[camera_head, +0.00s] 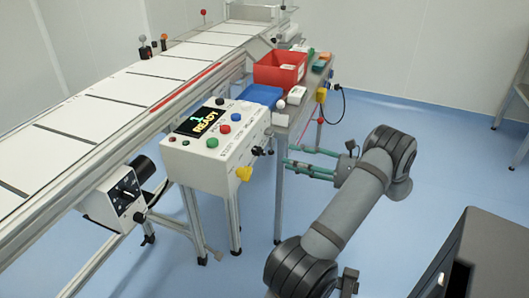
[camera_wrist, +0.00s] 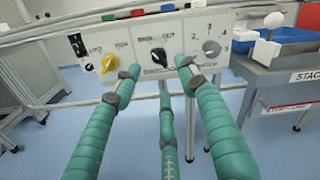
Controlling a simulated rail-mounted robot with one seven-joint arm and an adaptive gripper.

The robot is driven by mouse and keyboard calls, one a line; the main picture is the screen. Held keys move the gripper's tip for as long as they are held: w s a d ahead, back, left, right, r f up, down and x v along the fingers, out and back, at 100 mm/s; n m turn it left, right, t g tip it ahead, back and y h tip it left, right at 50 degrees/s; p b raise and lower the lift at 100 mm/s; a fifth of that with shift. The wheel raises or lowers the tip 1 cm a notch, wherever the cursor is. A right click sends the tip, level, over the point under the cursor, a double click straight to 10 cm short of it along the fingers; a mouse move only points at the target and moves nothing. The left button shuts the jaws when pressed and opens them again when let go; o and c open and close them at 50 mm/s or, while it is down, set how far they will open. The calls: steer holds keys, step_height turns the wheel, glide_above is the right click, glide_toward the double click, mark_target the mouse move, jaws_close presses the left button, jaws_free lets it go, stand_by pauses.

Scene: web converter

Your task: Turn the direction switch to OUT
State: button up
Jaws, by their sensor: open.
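The white control box (camera_head: 215,140) stands beside the conveyor, with a READY display on its sloped top. In the wrist view its front panel (camera_wrist: 135,40) carries three rotary controls. The middle one is a black knob (camera_wrist: 158,56) with two small labels above it; I cannot read them surely, nor tell its setting. It looks like the direction switch. My gripper (camera_wrist: 158,68) has teal fingers spread open, two pointing up either side of the black knob and one below. In the head view my gripper (camera_head: 288,155) is right of the box, apparently short of the panel.
A yellow knob (camera_wrist: 108,63) is left of the black knob, and a grey dial (camera_wrist: 210,47) with numbers is right of it. A red bin (camera_head: 279,74) and a blue tray (camera_head: 262,95) sit on the bench behind. Open floor lies right of the bench.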

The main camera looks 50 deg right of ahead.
mark_target(265, 153)
steer(key=x, duration=1)
steer(key=shift+b, duration=0.4)
steer(key=shift+c, duration=1.4)
steer(key=c, duration=0.7)
jaws_close()
